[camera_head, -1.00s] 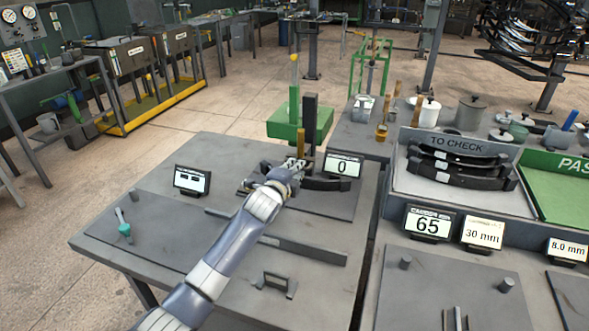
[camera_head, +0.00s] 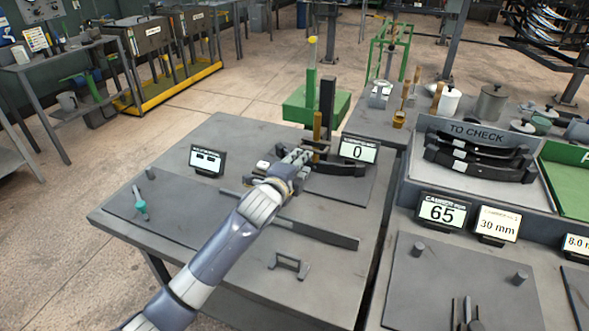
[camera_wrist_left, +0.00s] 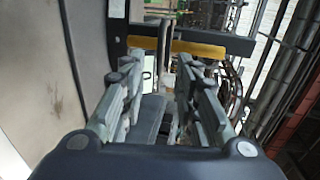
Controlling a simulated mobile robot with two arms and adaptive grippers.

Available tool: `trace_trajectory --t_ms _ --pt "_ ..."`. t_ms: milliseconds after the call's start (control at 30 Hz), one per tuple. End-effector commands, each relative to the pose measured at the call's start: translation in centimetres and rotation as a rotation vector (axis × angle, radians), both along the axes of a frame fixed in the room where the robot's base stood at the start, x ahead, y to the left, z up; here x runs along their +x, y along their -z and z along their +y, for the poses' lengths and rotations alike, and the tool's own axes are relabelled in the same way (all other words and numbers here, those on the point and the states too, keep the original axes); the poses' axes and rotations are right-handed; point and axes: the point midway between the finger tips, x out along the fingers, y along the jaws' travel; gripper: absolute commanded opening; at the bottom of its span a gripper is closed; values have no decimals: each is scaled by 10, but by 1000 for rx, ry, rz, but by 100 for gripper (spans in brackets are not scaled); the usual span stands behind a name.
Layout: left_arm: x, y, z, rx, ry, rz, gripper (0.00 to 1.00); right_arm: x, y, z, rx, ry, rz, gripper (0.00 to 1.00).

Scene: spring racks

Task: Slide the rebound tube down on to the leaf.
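The rebound tube (camera_head: 317,126) is a brass-coloured upright tube beside a dark post (camera_head: 327,98). In the left wrist view it shows as a yellow bar (camera_wrist_left: 212,48) across the picture, beyond the fingertips. The leaf (camera_head: 340,168) is a dark, curved strip low at the post's foot. My left gripper (camera_head: 299,157) is just in front of the tube's lower part; its fingers partly hide the tube's lower end and the leaf. In the left wrist view, my left gripper (camera_wrist_left: 170,72) has its fingers apart. I cannot tell whether they touch the tube. My right gripper is out of view.
A display reading 0 (camera_head: 359,149) stands close right of the post. Another small display (camera_head: 207,160) stands to the left. A long flat bar (camera_head: 315,234) and a small handle (camera_head: 289,264) lie in front.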

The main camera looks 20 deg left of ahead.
Motion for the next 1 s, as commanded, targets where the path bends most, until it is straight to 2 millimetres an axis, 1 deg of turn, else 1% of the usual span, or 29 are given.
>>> trace_trajectory --t_ms 33,100,300,467,833,933,1000 --pt "-9 -1 1 2 0 1 29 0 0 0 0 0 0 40" --pt "-18 -3 1 1 0 0 29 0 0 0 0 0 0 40" --pt "-34 -7 2 1 -1 0 29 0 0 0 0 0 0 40" --pt "-37 -8 2 1 -1 0 29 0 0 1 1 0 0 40" --pt "-37 -8 1 0 -1 0 29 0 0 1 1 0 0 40" --pt "-37 -16 1 0 0 0 29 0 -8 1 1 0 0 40" --pt "-37 -30 1 0 0 -1 29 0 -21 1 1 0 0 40"
